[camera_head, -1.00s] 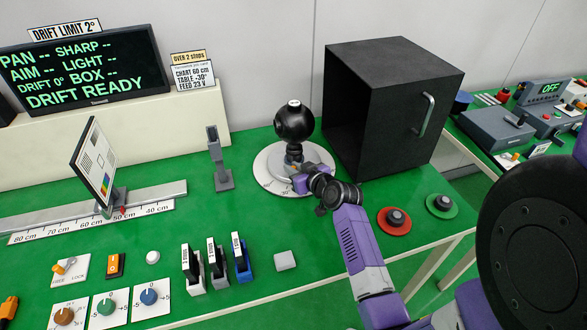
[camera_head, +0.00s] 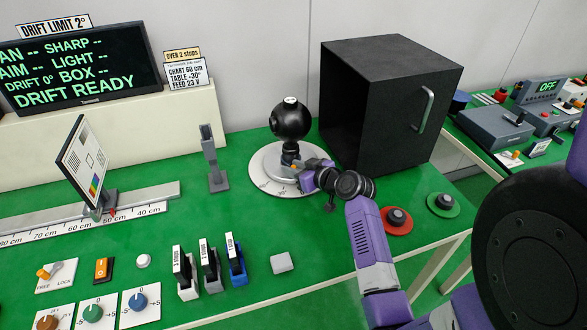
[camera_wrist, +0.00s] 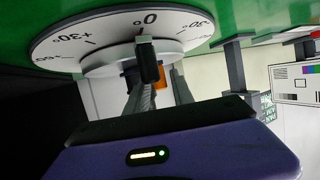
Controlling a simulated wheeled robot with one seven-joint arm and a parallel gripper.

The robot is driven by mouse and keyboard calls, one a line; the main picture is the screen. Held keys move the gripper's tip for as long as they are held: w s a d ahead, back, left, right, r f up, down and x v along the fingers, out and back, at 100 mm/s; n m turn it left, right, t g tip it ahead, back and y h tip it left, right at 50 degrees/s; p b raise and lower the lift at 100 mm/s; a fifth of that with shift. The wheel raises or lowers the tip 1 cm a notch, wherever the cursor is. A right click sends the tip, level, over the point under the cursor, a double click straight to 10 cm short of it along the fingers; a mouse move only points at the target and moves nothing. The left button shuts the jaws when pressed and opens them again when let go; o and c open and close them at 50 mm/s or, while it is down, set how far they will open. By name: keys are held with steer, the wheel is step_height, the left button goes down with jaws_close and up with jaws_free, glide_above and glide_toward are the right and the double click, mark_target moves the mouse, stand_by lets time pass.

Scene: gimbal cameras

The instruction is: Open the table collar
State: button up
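A round white turntable (camera_head: 262,180) with degree marks stands on the green table and carries a black ball-shaped camera (camera_head: 290,121) on a short post. A small orange part (camera_head: 293,166) shows low on the post, seemingly on the collar. In the wrist view the orange part (camera_wrist: 158,84) is behind a dark block (camera_wrist: 148,62) near the 0° mark. My gripper (camera_head: 300,168) reaches in from the right, low beside the post. Its two grey fingers (camera_wrist: 160,92) look apart, with the orange part showing between them. Contact cannot be told.
A grey post (camera_head: 212,160), a chart on a rail (camera_head: 90,218) and several switches stand left. Red (camera_head: 397,222) and green (camera_head: 443,204) round buttons lie near the right edge.

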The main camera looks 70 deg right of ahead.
steer(key=shift+o, duration=0.4)
steer(key=shift+b+v, duration=0.3)
steer(key=shift+v, duration=3.6)
steer(key=s+d+r+m+h, duration=0.2)
steer(key=d+r+m+h, duration=0.1)
steer(key=d, duration=0.1)
steer(key=s+a+r+n+t, duration=0.1)
steer(key=s+a+t, duration=0.1)
steer(key=a, duration=1.2)
steer(key=s+a+r+n+t, duration=0.1)
steer(key=a+r, duration=0.1)
steer(key=a, duration=1.1)
steer(key=s+a+f+n+y, duration=0.1)
steer(key=s+a+n+y, duration=0.5)
steer(key=a, duration=1)
steer(key=s+y, duration=0.3)
steer(key=s, duration=0.1)
steer(key=shift+s+a+n, duration=0.25)
steer(key=shift+a+n, duration=0.05)
steer(key=shift+a, duration=0.05)
